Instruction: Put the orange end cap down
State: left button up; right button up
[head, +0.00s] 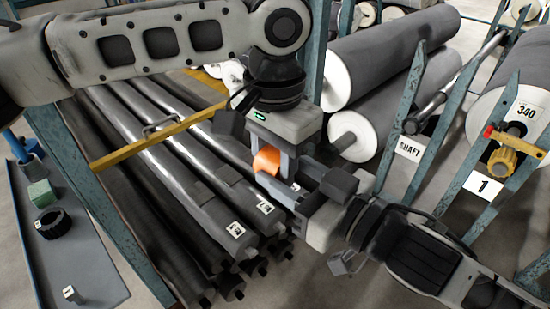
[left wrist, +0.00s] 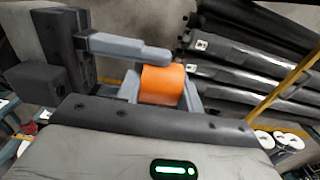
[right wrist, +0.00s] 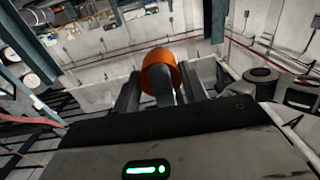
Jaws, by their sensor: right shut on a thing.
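The orange end cap (head: 267,160) is between my two grippers, high above the floor. My right gripper (head: 296,176) comes in from the lower right and is shut on the cap. In the right wrist view the cap (right wrist: 160,72) sits between its fingers (right wrist: 160,85). My left gripper (head: 270,157) points down from above, with its fingers on both sides of the cap. In the left wrist view the cap (left wrist: 162,84) fills the space between the left fingers (left wrist: 162,95). Whether these fingers press on it is unclear. One right finger crosses the cap's upper edge there.
Large grey rolls (head: 390,55) rest in a blue-green rack (head: 402,110) at the right. A grey-blue tray (head: 85,265) with small items stands at the far left.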

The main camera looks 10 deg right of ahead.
pick_arm(q)
jog(key=shift+c, duration=0.9)
jog(key=shift+s+d, duration=0.1)
pick_arm(e)
jog(key=o, duration=0.9)
jog(key=shift+f, duration=0.15)
pick_arm(q)
jog(key=a+f+n, duration=0.3)
jog(key=a, duration=0.4)
jog(key=a+f+n, duration=0.3)
jog(key=a, duration=0.5)
jog(key=a+f+n, duration=0.4)
jog(key=a, duration=0.4)
jog(key=shift+s+a, duration=0.1)
jog(key=shift+s, duration=0.2)
pick_arm(e)
jog(key=s+d+f+m+g+h, duration=0.1)
jog(key=s+d+f+m+h, duration=0.1)
jog(key=f, duration=0.6)
jog(key=s+d+f+m+g+h, duration=0.1)
jog(key=s+d+f+m+h, duration=0.1)
jog(key=f, duration=0.7)
jog(key=s+d+f+m+g+h, duration=0.1)
jog(key=s+d+f+h, duration=0.3)
jog(key=f, duration=0.5)
jog(key=shift+f+m, duration=0.15)
jog(key=shift+m, duration=0.25)
